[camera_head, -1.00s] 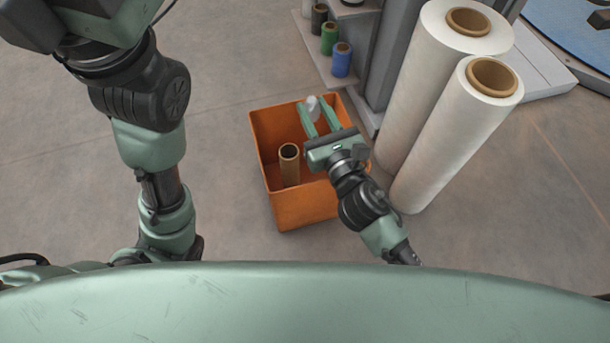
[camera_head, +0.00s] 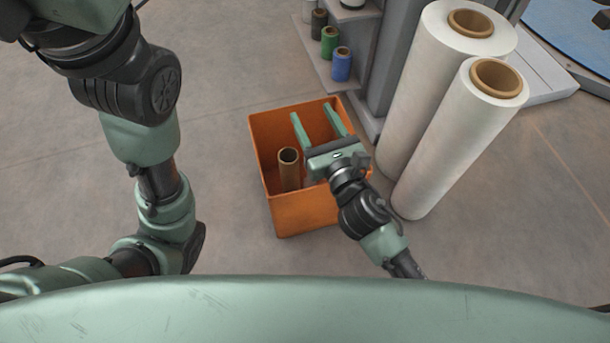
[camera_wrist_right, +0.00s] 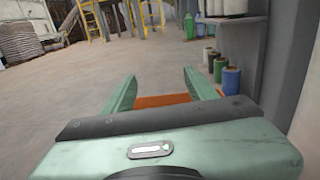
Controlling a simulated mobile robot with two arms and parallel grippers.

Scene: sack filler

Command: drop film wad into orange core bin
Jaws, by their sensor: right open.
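The orange core bin (camera_head: 300,213) stands on the floor in the middle of the head view, with a brown cardboard core (camera_head: 289,170) upright inside it. My right gripper (camera_head: 315,112) is over the bin, its two fingers spread apart with nothing between them. In the right wrist view the open fingers (camera_wrist_right: 160,88) show with a strip of the orange bin (camera_wrist_right: 165,100) below them. The film wad is not visible in either view now; part of the bin's inside is hidden by my right gripper. My left arm is at the left, its gripper out of frame.
Two tall white film rolls (camera_head: 455,140) stand right of the bin, close to my right arm. A grey shelf (camera_head: 328,66) behind the bin holds blue (camera_head: 341,64) and green (camera_head: 329,42) spools. The floor (camera_head: 60,190) left of the bin is clear.

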